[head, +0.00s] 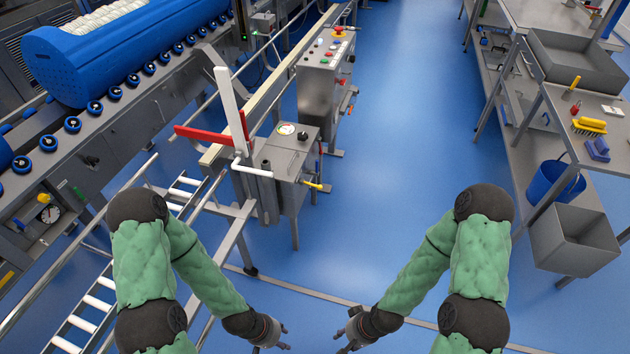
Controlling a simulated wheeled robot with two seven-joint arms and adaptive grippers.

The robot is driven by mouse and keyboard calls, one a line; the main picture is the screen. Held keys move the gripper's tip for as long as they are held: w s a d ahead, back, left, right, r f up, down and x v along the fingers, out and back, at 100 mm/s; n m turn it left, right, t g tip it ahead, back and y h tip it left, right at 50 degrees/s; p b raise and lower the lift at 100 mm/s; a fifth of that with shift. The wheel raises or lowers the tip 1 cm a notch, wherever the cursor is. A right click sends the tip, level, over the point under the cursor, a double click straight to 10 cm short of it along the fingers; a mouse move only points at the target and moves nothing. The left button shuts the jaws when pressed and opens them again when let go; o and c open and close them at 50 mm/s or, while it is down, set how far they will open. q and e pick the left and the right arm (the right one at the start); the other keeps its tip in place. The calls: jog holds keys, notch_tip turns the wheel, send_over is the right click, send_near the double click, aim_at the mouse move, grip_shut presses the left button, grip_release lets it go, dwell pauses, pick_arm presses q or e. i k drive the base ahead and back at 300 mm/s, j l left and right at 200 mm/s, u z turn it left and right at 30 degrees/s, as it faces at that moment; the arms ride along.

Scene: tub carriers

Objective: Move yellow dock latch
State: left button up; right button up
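A small yellow handle (313,185) sticks out from the right side of a grey control box (290,168) in the middle of the head view; it looks like the dock latch. My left gripper (284,338) is at the bottom centre, below and nearer than the handle, well apart from it. Its fingers look spread and empty. My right gripper (342,341) is just to the right of it, facing it, also apart from everything. Its fingers look spread and empty too.
A red lever (206,134) and a white upright bar (230,105) stand beside the box. A roller conveyor with a blue tub (110,50) is at the left. A steel shelf bench (600,125) with a blue bucket (553,184) is at the right. The blue floor (400,130) between is clear.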

aim_at(302, 182)
jog(key=i+u, duration=0.1)
jog(key=u, duration=0.25)
jog(key=l+u, duration=0.15)
jog(key=u, duration=0.2)
jog(key=i+l+u, duration=0.1)
jog(key=u, duration=0.25)
jog(key=i+l+u, duration=0.25)
jog(key=l, duration=0.55)
jog(key=i+l+u, duration=0.1)
jog(key=l+u, duration=0.15)
jog(key=l, duration=0.55)
jog(key=i+l+u, duration=0.1)
jog(key=l+u, duration=0.15)
jog(key=l, duration=1.15)
